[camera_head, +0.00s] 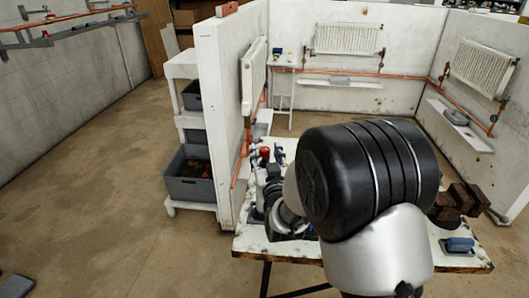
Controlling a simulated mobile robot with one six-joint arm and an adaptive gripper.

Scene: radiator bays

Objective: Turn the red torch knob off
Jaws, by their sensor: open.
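A small red knob (265,152) shows near the far left edge of the white workbench (262,252), close to the partition wall. It is too small to tell which way it is turned, and the torch body below it is mostly hidden or blends with dark parts. My gripper (268,178) is only partly visible at the left of the bench, just below the knob in the picture. It is open. I cannot tell whether it touches anything. My own arm's large black joint and silver link cover the middle of the bench.
A white partition (222,120) stands left of the bench, beside a shelf with grey bins (190,188). Radiators (345,39) and copper pipes line the bays. The left floor is mostly clear.

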